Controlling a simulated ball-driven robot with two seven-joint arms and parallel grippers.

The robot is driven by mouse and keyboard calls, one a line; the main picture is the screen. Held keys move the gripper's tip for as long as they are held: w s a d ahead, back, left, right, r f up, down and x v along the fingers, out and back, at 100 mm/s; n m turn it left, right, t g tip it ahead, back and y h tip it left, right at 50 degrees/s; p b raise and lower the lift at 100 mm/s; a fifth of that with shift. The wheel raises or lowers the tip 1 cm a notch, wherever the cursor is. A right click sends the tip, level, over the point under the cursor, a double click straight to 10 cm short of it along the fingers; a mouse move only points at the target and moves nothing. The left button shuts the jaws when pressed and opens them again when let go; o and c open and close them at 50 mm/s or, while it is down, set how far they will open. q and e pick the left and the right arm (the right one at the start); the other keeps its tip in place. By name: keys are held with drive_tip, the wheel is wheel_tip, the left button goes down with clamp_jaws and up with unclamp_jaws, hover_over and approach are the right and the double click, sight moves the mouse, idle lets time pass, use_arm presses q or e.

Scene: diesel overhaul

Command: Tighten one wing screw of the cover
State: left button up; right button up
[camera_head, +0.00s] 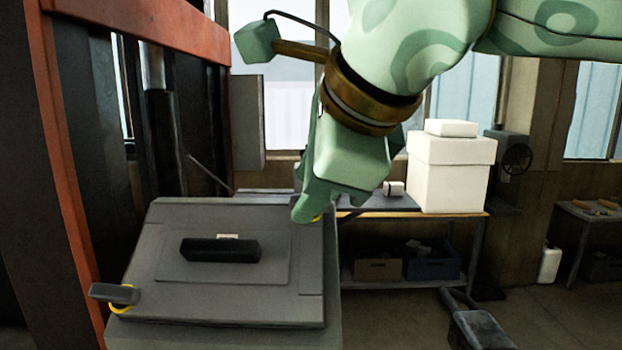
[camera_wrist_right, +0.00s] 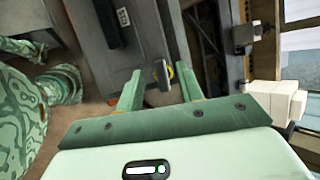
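The grey cover (camera_head: 210,292) has a dark bar handle (camera_head: 220,250) across its middle. One wing screw (camera_head: 115,294), with a grey wing and a yellow ring, sits at the cover's near left corner. A second wing screw (camera_wrist_right: 162,75) is at another corner; in the head view only a bit of its yellow ring (camera_head: 317,218) shows below my right gripper (camera_head: 308,207). In the right wrist view the fingers of my right gripper (camera_wrist_right: 160,88) are apart, with this screw's wing between them and gaps on both sides. My left gripper is out of view.
An orange and dark metal frame (camera_head: 75,180) rises left of the cover. Behind stands a workbench (camera_head: 435,214) with white boxes (camera_head: 450,172) on it and bins (camera_head: 432,265) below.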

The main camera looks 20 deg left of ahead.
drive_tip(key=shift+w+a+f+b, duration=0.25)
drive_tip(key=shift+w+f+b, duration=0.3)
drive_tip(key=shift+w+f, duration=0.4)
drive_tip(key=shift+s+f, duration=0.1)
drive_tip(key=shift+s, duration=0.05)
